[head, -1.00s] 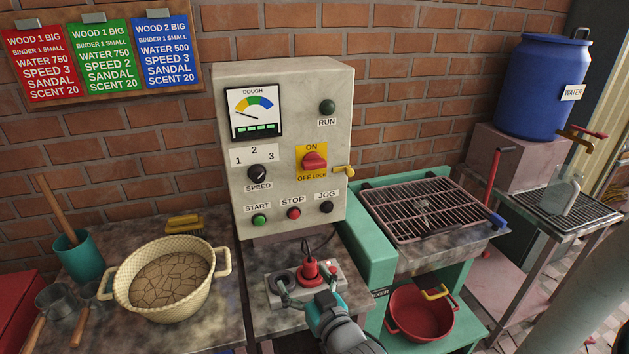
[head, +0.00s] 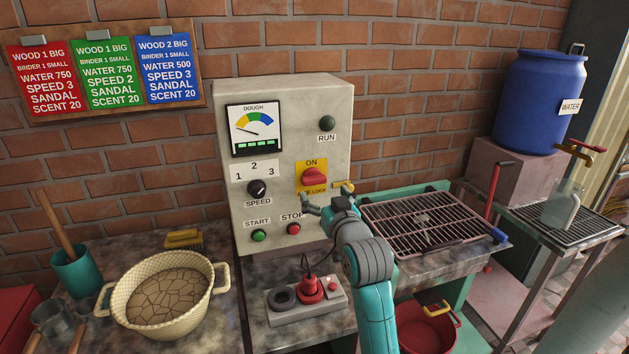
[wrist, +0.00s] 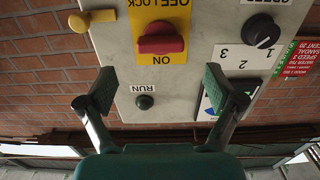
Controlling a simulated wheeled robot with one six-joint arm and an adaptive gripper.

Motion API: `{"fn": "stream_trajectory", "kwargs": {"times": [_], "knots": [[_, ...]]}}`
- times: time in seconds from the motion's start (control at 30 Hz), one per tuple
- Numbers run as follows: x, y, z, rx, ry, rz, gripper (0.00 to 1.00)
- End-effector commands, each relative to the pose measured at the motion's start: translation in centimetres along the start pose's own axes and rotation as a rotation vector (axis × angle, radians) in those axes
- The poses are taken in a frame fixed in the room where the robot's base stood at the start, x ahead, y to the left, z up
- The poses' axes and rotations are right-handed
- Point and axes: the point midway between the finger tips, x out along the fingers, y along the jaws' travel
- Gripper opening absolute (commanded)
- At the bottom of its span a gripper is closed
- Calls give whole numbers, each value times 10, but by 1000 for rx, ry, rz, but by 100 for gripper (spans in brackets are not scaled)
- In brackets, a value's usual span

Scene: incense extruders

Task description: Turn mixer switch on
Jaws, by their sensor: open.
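The red mixer switch (head: 314,176) sits on a yellow ON / OFF LOCK plate on the grey control box (head: 235,115). It also shows in the wrist view (wrist: 160,42), where the panel appears upside down. My gripper (head: 328,198) is open and empty, just below the switch in the head view, covering part of the OFF label and the JOG button. In the wrist view the spread fingers (wrist: 160,85) are on either side of the switch's column, apart from the switch. The RUN lamp (head: 327,123) looks dark green. The speed knob (head: 257,188) is left of the switch.
A yellow padlock-like piece (wrist: 80,21) juts from the box edge beside the switch. Below stands a small grey unit with a red plug (head: 309,290). A cream pot (head: 165,300) is at left, a grill (head: 425,220) at right.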

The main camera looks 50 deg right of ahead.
Motion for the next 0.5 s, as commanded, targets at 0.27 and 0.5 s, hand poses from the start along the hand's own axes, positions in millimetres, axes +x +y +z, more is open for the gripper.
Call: {"fn": "stream_trajectory", "kwargs": {"times": [0.27,0.5], "knots": [[50,0,-1,0,2,0,92],[75,0,0,0,1,0,92]]}}
